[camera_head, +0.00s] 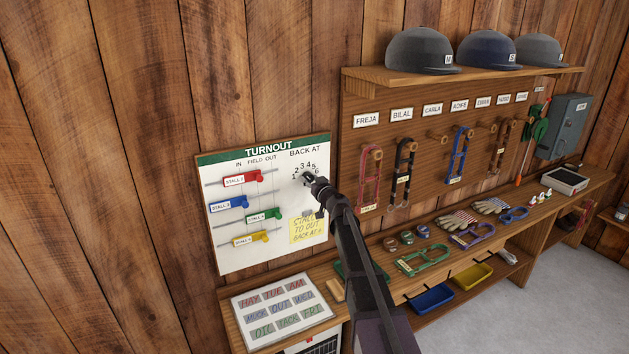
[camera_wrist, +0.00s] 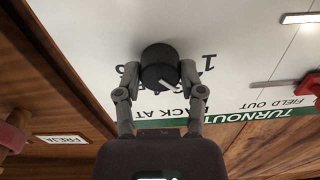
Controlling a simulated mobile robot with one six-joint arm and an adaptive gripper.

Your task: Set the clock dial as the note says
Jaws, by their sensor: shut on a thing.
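The white turnout board (camera_head: 238,260) hangs on the wooden wall. Its clock dial, under "BACK AT", has a dark round knob (camera_wrist: 158,60) with a white pointer line. Numerals from about 1 to 6 show around it in the head view. My gripper (camera_wrist: 160,75) is shut on the knob, one finger on each side; it also shows in the head view (camera_head: 312,182). In the upside-down wrist view the pointer slants to the lower right; which numeral it meets is unclear. The yellow note (camera_head: 307,229) reads roughly "STALL… TO OUT, BACK AT…"; its numbers are hard to read.
Coloured stall sliders, red (camera_head: 255,176), blue (camera_head: 238,202), green (camera_head: 272,214) and yellow (camera_head: 260,236), sit left of the dial. A word-tile board (camera_head: 235,301) lies on the bench below. Halters (camera_head: 370,180) hang to the right, under a shelf of caps (camera_head: 420,50).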

